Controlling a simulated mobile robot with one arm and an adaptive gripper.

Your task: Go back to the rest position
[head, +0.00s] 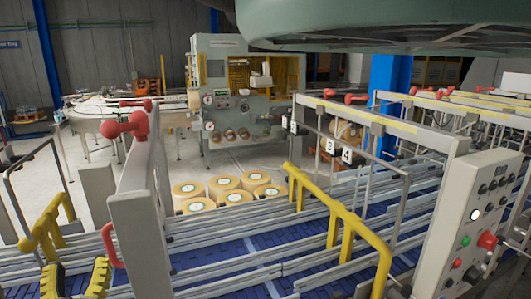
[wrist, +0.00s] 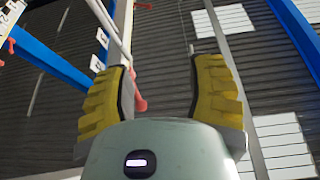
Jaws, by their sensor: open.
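My gripper (wrist: 163,92) is open and empty in the wrist view, with its two yellow ribbed fingers wide apart. Between and beyond them show a pale rail, a red knob and a dark corrugated surface. In the head view the gripper's yellow and black fingertips (head: 75,278) rise at the lower left edge, apart from each other; the rest of it is cut off. No object is between the fingers. A large grey-green part of my own body hangs across the top right of the head view.
The case packer's blue conveyor (head: 240,255) with metal rails fills the foreground. A grey post with a red knob (head: 122,124), yellow handles (head: 345,220) and a control panel (head: 485,210) stand around it. Yellow-topped rolls (head: 228,192) sit behind, before a green machine (head: 245,90).

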